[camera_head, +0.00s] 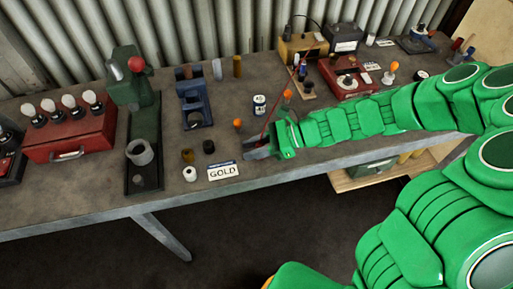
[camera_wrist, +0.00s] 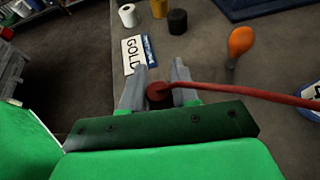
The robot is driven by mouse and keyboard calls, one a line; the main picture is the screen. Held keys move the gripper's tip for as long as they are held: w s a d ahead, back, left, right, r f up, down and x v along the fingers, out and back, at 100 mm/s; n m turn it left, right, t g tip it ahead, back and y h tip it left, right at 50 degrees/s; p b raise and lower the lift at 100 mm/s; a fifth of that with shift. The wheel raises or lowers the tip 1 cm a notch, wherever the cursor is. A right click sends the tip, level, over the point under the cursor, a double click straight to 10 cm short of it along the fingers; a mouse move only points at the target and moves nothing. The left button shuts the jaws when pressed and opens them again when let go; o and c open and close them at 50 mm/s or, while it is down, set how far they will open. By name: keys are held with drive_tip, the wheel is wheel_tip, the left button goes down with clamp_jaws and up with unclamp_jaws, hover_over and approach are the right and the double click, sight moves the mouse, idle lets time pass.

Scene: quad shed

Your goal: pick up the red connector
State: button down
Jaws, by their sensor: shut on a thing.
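The red connector (camera_wrist: 158,94) sits between the two grey fingers of my gripper (camera_wrist: 159,72) in the wrist view. My gripper is shut on it. A red cable (camera_wrist: 245,94) runs from the connector to the right. In the head view my gripper (camera_head: 257,150) is at the front part of the bench, right of the GOLD card (camera_head: 223,171). There the red cable (camera_head: 271,118) rises up and to the right from the gripper. The connector's lower part is hidden by my gripper in the wrist view.
An orange-topped item (camera_head: 238,124) stands close behind the gripper; a marked can (camera_head: 259,105) is farther back. White (camera_head: 190,174), brass (camera_head: 187,155) and black (camera_head: 209,147) cylinders stand to the left. The bench's front edge (camera_head: 215,195) is near.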

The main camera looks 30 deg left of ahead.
drive_tip(key=shift+r, duration=0.3)
drive_tip(key=r, duration=0.3)
drive_tip(key=shift+s+d+r, duration=0.1)
drive_tip(key=shift+s+d, duration=0.1)
drive_tip(key=shift+d, duration=0.05)
drive_tip(key=s+d+r, duration=0.8)
drive_tip(key=d+r, duration=0.1)
drive_tip(key=d, duration=0.1)
drive_tip(key=shift+s, duration=0.35)
